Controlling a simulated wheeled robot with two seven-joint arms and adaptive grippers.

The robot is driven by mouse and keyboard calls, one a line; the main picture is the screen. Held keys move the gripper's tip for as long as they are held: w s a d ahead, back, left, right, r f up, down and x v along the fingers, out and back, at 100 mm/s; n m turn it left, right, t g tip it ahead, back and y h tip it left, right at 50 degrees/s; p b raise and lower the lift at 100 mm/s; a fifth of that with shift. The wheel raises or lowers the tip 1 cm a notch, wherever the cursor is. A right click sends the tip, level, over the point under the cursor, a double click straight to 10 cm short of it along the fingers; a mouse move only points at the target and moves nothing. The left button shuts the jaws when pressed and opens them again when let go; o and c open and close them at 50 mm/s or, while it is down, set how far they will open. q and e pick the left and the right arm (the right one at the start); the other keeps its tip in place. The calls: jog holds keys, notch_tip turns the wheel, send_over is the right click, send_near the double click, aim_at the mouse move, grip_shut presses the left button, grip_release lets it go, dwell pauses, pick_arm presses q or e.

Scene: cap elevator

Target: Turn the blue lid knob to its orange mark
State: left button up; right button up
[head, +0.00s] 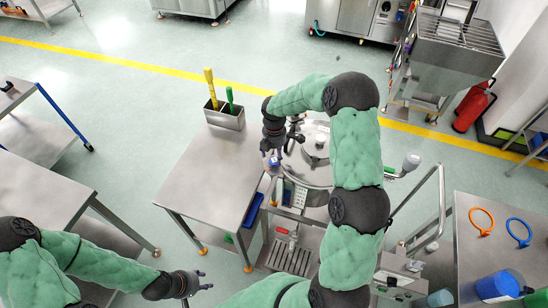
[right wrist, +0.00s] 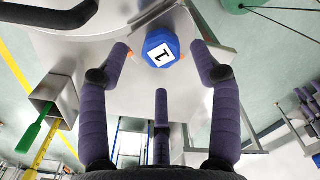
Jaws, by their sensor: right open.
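The blue knob (right wrist: 161,48) has a white face with a black "1" and shows at the top middle of the right wrist view. In the head view the knob (head: 274,162) is a small blue spot at the near-left edge of the round steel lid (head: 314,150). Small orange spots show on both sides of the knob. My right gripper (right wrist: 160,62) is open, with purple fingers to the left and right of the knob and a third finger below it; contact is not visible. My left gripper (head: 198,281) is open and empty, low at the left, far from the lid.
A steel table (head: 205,178) stands left of the machine, with a bin (head: 224,118) of green and yellow tools. A rail (head: 440,195) and a table with orange and blue rings (head: 482,222) are at the right. My right arm hides part of the machine.

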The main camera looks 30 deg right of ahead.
aim_at(274, 160)
notch_tip(274, 160, down, 3)
jog(key=shift+s+r, duration=0.15)
jog(key=shift+f, duration=0.3)
jog(key=c, duration=1.2)
